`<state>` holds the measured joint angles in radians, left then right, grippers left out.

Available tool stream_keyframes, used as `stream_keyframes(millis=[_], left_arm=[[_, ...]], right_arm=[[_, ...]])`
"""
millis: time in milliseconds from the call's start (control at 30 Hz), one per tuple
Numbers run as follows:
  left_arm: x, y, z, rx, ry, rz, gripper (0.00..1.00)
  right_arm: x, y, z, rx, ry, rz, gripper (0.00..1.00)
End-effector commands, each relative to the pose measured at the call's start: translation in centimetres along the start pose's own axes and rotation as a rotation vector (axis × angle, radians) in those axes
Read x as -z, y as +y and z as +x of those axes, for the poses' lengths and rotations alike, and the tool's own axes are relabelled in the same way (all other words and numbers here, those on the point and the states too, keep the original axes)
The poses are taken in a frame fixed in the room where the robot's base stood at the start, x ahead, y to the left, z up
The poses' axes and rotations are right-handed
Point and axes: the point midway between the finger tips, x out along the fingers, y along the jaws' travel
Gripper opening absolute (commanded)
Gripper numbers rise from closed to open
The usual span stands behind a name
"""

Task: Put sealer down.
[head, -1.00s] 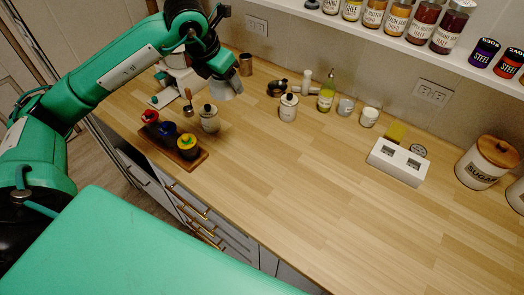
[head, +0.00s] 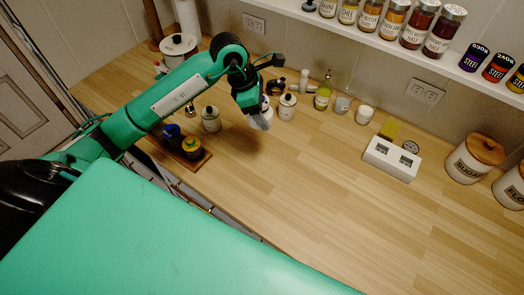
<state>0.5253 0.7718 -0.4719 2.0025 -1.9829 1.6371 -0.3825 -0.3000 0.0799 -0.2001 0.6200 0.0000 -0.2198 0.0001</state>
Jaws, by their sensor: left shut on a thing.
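My left gripper (head: 257,112) hangs over the back left part of the wooden counter, pointing down. It is shut on a pale grey thing, taken to be the sealer (head: 262,122), whose shape is mostly hidden by the fingers. The thing appears to be above the worktop; whether it touches cannot be told. A white jar with a dark knob (head: 287,107) stands just right of the gripper, and a glass jar with a dark lid (head: 211,120) stands to its left. My right gripper is not in view.
A wooden tray (head: 203,162) with small lidded pots lies left of the gripper. An oil bottle (head: 323,97), a white cup (head: 364,115) and a white box with two openings (head: 391,159) stand to the right. The counter's front middle (head: 310,185) is clear.

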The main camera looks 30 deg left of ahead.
Motion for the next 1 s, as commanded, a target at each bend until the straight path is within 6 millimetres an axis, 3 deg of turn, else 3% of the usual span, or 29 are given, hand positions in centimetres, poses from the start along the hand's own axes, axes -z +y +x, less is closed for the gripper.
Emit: stream_keyframes(millis=[500, 1000], left_arm=[[4.8, -0.2, 11.4, 0.005, 0.002, -0.006, 0.33], [6.9, -0.1, 16.6, 0.001, 0.001, -0.005, 0.33]], right_arm=[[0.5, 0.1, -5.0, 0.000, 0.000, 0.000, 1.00], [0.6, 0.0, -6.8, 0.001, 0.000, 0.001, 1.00]])
